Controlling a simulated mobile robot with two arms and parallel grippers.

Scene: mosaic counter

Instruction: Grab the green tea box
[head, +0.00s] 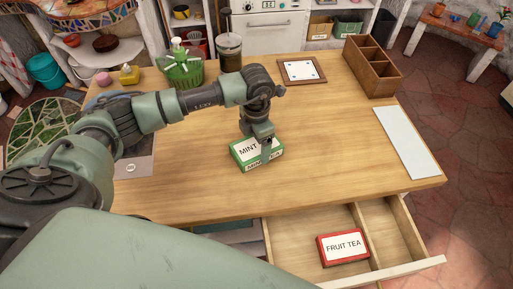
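The green tea box (242,153), with a white label reading "MINT" on top, sits on the wooden counter in the head view. My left gripper (266,151) points down over the right half of the box. One finger shows in front of the box's near side; the far finger is hidden, so I cannot tell if it grips the box. The gripper covers part of the label. My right gripper is not in view.
An open drawer (300,231) below the counter's front edge holds a red fruit tea box (343,248). A wooden divided box (371,68), framed tile (301,71), white panel (406,140), French press (229,52) and green basket (181,72) stand around. The counter right of the gripper is clear.

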